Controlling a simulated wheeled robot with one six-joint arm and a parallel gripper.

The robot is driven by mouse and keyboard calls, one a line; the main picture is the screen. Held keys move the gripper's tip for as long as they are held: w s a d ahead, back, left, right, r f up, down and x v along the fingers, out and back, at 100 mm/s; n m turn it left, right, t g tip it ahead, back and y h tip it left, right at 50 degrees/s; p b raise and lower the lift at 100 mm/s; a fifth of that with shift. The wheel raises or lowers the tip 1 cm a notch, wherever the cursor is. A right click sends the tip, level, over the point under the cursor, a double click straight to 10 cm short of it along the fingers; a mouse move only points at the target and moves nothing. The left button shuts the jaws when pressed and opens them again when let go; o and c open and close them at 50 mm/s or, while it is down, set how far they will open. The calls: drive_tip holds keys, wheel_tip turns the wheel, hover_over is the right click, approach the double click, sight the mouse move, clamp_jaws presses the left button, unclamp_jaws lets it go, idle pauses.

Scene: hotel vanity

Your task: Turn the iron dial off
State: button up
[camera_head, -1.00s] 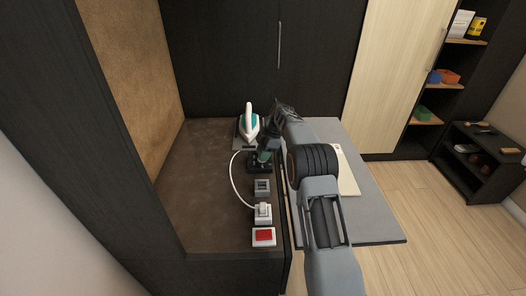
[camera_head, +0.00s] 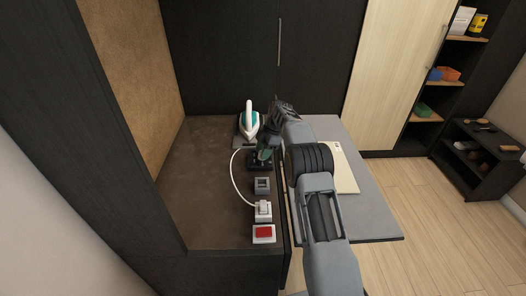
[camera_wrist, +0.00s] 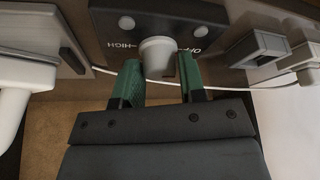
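The dial (camera_wrist: 157,56) is a pale round knob on a dark panel in the wrist view. The panel (camera_wrist: 112,30) carries the words HIGH and OFF. My gripper (camera_wrist: 160,62) has green fingers, one on each side of the knob. The fingers stand apart and look open around it; I cannot tell whether either one touches it. In the head view my gripper (camera_head: 264,154) is over the dark panel and hides most of it, dial included. The white and teal iron (camera_head: 249,120) stands just behind, at the back of the brown counter.
In front of the panel, a grey switch (camera_head: 262,186), a white socket with plug (camera_head: 263,211) and a red switch (camera_head: 263,234) line the counter edge. A white cord (camera_head: 236,182) curves beside them. A grey board (camera_head: 375,208) lies right. The counter's left part (camera_head: 205,195) is clear.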

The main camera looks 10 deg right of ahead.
drive_tip(key=o, duration=0.3)
drive_tip(key=p+v, duration=0.7)
drive_tip(key=v, duration=0.6)
drive_tip(key=shift+d+r, duration=0.1)
drive_tip(key=shift+r, duration=0.25)
